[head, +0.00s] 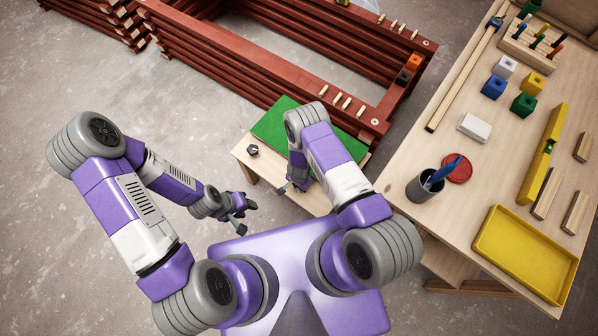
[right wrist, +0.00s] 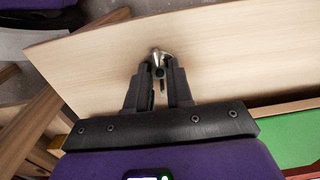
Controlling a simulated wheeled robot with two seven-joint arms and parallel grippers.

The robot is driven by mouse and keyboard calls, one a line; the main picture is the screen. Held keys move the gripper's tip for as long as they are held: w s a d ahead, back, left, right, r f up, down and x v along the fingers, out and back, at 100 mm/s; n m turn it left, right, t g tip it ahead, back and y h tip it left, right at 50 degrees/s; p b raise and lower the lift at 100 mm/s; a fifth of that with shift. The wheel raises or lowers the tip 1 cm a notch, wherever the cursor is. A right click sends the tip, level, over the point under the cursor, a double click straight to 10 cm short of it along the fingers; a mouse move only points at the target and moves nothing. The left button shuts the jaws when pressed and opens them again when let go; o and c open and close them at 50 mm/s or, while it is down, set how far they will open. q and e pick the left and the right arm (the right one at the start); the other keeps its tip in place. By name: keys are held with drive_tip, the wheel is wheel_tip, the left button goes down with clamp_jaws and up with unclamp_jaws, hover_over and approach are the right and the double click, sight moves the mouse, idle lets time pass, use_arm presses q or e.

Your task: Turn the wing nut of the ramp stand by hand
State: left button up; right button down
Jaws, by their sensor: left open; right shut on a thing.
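The wing nut (right wrist: 159,54) is a small shiny metal piece against a pale wooden surface in the right wrist view. My right gripper (right wrist: 160,76) is shut on it at the fingertips. The pale wooden stand (head: 262,172) with a green top panel (head: 269,126) is in the middle of the head view, partly covered by my right arm. My right gripper is at its near part in the head view (head: 291,187), where the nut is too small to make out. My left gripper (head: 240,213) is open and empty, left of the stand and apart from it.
A small dark faceted object (head: 252,150) lies on the stand's left end. Stacked red-brown battens (head: 255,66) stand behind. At right, a workbench (head: 470,185) holds a dark cup (head: 424,187), coloured blocks, a yellow level (head: 543,155) and a yellow tray (head: 525,252). The floor at left is clear.

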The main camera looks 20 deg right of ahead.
drive_tip(key=shift+n, duration=0.3)
drive_tip(key=shift+n+b, duration=0.65)
drive_tip(key=shift+n, duration=0.25)
drive_tip(key=n+b, duration=0.1)
drive_tip(key=n, duration=0.2)
drive_tip(key=shift+f+n, duration=0.1)
drive_tip(key=shift+n, duration=0.2)
drive_tip(key=n+b, duration=0.1)
drive_tip(key=n, duration=0.2)
drive_tip(key=shift+n+b, duration=0.3)
drive_tip(key=shift+b, duration=0.05)
drive_tip(key=n+b, duration=0.1)
drive_tip(key=n, duration=0.2)
drive_tip(key=shift+n, duration=0.3)
drive_tip(key=n+b, duration=0.1)
drive_tip(key=n, duration=0.4)
drive_tip(key=n+b, duration=0.1)
drive_tip(key=n, duration=0.4)
drive_tip(key=shift+n, duration=0.4)
